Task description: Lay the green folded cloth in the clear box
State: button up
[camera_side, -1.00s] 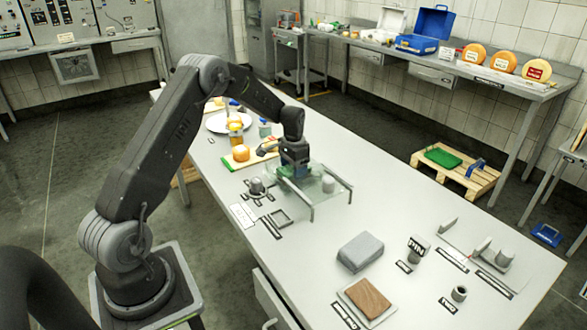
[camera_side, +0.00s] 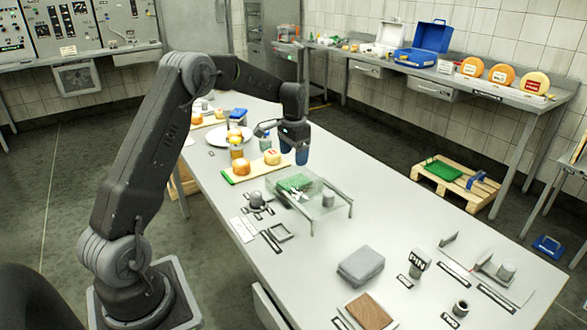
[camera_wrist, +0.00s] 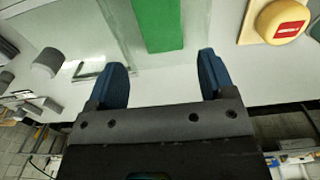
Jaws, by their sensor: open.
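The green folded cloth (camera_side: 293,183) lies within the clear box (camera_side: 326,205) on the long table. In the wrist view the cloth (camera_wrist: 160,22) is a green strip at the top centre, with a see-through wall of the box to its left. My gripper (camera_side: 302,158) is raised above the table just behind the box. In the wrist view its two blue fingers (camera_wrist: 160,68) are spread apart with nothing between them, clear of the cloth. Whether the cloth lies fully flat on the box floor is hard to tell.
A board with cheeses (camera_side: 255,166) lies close behind the box, left of my gripper. A grey weight (camera_side: 257,199) stands at the box's left. A grey block (camera_side: 361,265) and a brown board (camera_side: 369,310) are nearer the front. The table between box and block is clear.

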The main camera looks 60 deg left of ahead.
jog(key=s+d+r+t, duration=0.1)
jog(key=s+d+r, duration=0.3)
jog(key=d+r, duration=0.3)
jog(key=s+d+r+t, duration=0.1)
jog(key=s+d+r, duration=0.4)
jog(key=d+r, duration=0.2)
jog(key=s+d+t, duration=0.1)
jog(key=s+d, duration=0.5)
jog(key=s, duration=0.3)
jog(key=s+d+f+t, duration=0.1)
jog(key=s+d+t, duration=0.1)
jog(key=s+d, duration=0.4)
jog(key=s, duration=0.3)
jog(key=shift+s+t, duration=0.3)
jog(key=shift+s, duration=0.1)
